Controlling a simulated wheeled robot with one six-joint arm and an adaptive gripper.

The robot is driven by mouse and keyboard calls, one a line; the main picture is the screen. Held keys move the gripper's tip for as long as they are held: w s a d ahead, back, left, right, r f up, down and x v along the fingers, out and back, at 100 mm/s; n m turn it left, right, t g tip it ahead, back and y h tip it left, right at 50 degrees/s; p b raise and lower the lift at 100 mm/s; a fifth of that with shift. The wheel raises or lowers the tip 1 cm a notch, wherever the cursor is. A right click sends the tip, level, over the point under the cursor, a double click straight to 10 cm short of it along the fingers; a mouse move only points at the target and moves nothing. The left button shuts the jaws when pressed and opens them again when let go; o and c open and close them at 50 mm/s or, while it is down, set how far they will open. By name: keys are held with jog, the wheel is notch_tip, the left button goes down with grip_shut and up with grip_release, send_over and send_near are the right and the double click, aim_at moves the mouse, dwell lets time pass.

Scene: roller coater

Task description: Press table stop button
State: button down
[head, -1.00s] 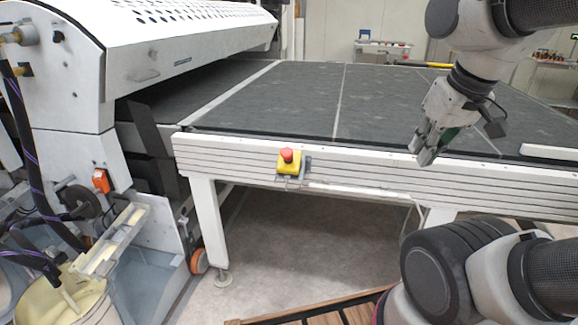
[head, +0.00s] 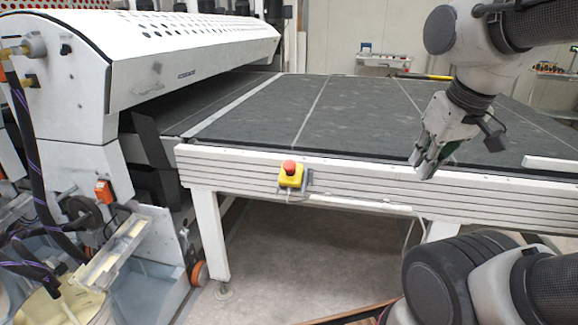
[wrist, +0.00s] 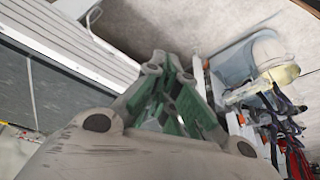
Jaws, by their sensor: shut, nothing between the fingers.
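The table stop button (head: 290,168) is a red mushroom head on a yellow box, fixed to the front rail of the table (head: 400,183). I cannot make it out in the wrist view. My gripper (head: 421,170) hangs to the right of the button, near the table's front edge, clearly apart from it.
The white coater machine (head: 190,60) stands at the left, with hoses and a yellowish bucket (head: 45,305) below it. The dark conveyor top (head: 350,110) is bare. Open floor (head: 280,260) shows under the table.

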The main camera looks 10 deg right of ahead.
aim_at(287, 169)
jog(key=w+a+f+n+h, duration=0.1)
jog(key=w+a+f+n, duration=0.1)
jog(key=w+a+n, duration=0.9)
jog(key=w+a+f+n+t+h, duration=0.1)
jog(key=w+a+f+n, duration=0.1)
jog(key=w+a+n, duration=0.8)
jog(key=w+n, duration=0.6)
jog(key=n, duration=0.3)
jog(key=shift+w+a+f+n+t+h, duration=0.15)
jog(key=shift+w+a+n+t+h, duration=0.15)
jog(key=shift+w+a+n+h, duration=0.1)
jog(key=x, duration=1.4)
jog(key=shift+d, duration=0.1)
